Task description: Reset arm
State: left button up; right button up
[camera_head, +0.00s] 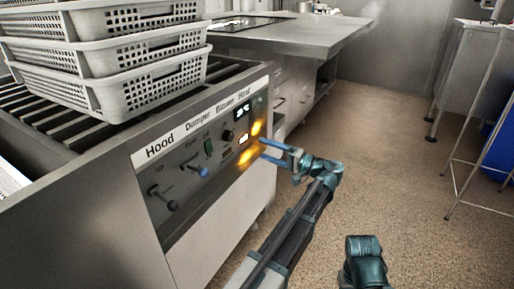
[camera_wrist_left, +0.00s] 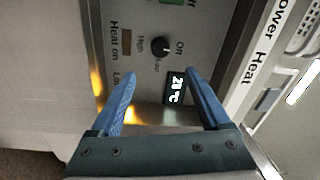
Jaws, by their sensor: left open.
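My left gripper (camera_head: 263,149) has two blue fingers and is spread open with nothing between them. It is at the right end of the control panel (camera_head: 182,200) of a steel machine, in front of the display. In the left wrist view the open fingers (camera_wrist_left: 160,78) frame the panel with its black knob (camera_wrist_left: 160,47) and a lit display (camera_wrist_left: 176,88). I cannot tell whether the fingertips touch the panel. A teal link of my other arm shows at the bottom of the head view; my right gripper is not in view.
Stacked grey perforated baskets (camera_head: 150,84) stand on the machine's slatted top. Panel levers (camera_head: 163,198) stick out at the lower left. A steel counter (camera_head: 300,38) is behind. A steel-legged table (camera_head: 470,110) and blue bin (camera_head: 497,150) are right. The brown floor between is clear.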

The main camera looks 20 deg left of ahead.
pick_arm(q)
jog(key=shift+d, duration=0.35)
jog(key=s+d+f+m+h+p, duration=0.2)
jog(key=s+d+f+h+p, duration=0.15)
jog(key=s+d+h, duration=0.4)
jog(key=s+d+f+m+g+h+p, duration=0.1)
jog(key=s+d+f+m+h+p, duration=0.25)
jog(key=s+d, duration=0.6)
jog(key=s+d+f+h+p, duration=0.3)
jog(key=s+d+h+p, duration=0.3)
jog(key=s, duration=0.4)
notch_tip(320, 180, up, 37)
jog(key=p, duration=3.7)
jog(key=shift+w+f, duration=0.15)
jog(key=shift+w, duration=0.1)
